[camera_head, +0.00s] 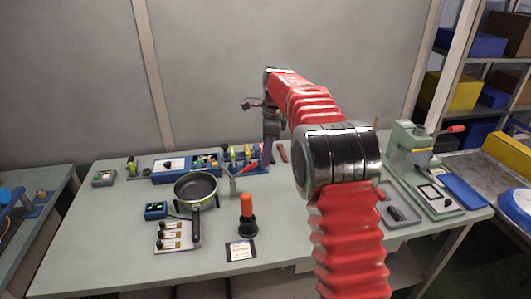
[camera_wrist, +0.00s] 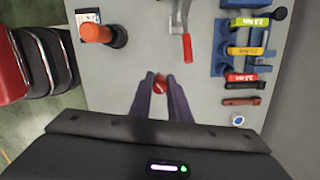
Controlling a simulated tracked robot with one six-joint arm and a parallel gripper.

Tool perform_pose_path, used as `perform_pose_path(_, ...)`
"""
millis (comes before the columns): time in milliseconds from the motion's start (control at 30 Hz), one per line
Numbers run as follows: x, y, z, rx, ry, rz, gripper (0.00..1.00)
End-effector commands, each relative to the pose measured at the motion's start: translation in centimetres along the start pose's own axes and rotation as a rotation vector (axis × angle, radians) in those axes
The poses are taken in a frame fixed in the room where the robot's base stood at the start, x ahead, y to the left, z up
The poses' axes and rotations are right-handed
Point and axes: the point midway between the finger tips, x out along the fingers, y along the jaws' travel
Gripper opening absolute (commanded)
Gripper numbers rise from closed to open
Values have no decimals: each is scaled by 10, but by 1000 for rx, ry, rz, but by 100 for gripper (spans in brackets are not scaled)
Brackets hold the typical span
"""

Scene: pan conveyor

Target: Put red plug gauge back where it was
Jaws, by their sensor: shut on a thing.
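My gripper (camera_wrist: 160,80) is shut on a small red part, seemingly the red plug gauge (camera_wrist: 160,85), in the wrist view. Only its red end shows between the two dark fingertips; the rest is hidden. Below it is bare grey tabletop. In the head view my gripper (camera_head: 268,156) hangs over the back of the table, and the held part cannot be made out there. In the wrist view a blue rack (camera_wrist: 219,50) stands to the right of the fingertips, with yellow-green, yellow and red labelled tools in it.
A red-handled clamp (camera_wrist: 186,42) stands beyond the fingertips. An orange cylinder on a black base (camera_head: 247,212) stands near the front. A pan (camera_head: 196,188) sits at left, a green press (camera_head: 410,150) at right. Bare tabletop lies between the clamp and the orange cylinder.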

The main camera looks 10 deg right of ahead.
Motion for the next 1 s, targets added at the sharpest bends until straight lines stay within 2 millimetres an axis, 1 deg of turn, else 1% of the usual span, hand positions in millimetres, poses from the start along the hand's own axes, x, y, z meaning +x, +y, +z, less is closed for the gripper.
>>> perform_pose_path(567,22,26,-8,-740,8,98,0)
perform_pose_path(1000,41,55,-14,-1328,-8,182,0)
